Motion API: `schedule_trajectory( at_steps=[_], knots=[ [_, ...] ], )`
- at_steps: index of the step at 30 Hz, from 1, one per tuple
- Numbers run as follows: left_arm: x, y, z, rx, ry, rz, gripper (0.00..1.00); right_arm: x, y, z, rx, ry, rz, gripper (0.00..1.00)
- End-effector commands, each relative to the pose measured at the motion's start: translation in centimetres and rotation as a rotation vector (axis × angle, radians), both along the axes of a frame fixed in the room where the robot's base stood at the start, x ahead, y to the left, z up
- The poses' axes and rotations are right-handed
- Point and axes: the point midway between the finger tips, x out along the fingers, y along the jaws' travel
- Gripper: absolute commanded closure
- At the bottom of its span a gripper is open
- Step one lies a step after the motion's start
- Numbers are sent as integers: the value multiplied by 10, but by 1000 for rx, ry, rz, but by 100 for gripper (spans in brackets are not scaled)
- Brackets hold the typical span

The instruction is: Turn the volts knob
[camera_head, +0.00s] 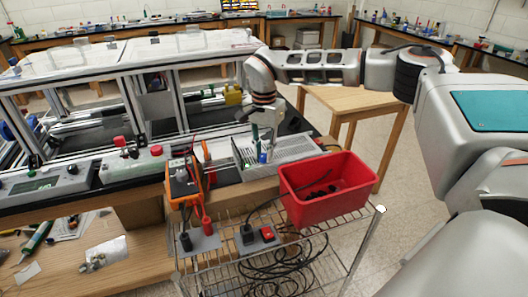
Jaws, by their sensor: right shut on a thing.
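I cannot make out a volts knob. A grey control box (45,186) with a small display and knobs is at the left. A second grey box (133,168) with a red button stands beside it. My left gripper is not in view.
An orange multimeter (184,184) stands at the bench's front edge. A red bin (328,193) with dark items sits on a wire rack (335,233), above coiled black cables (285,260). An aluminium extrusion frame (130,95) stands behind. A wooden table (352,100) is at the back right.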

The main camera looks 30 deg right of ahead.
Motion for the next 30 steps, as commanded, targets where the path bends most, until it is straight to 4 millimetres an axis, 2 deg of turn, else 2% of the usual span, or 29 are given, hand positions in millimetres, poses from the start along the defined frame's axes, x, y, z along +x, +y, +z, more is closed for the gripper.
schedule_trajectory(
  at_steps=[12,30],
  knots=[
    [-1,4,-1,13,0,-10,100,1,0,1,0,-2,232,100],
    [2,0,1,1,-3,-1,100,1,0,1,0,-2,281,100]
  ],
)
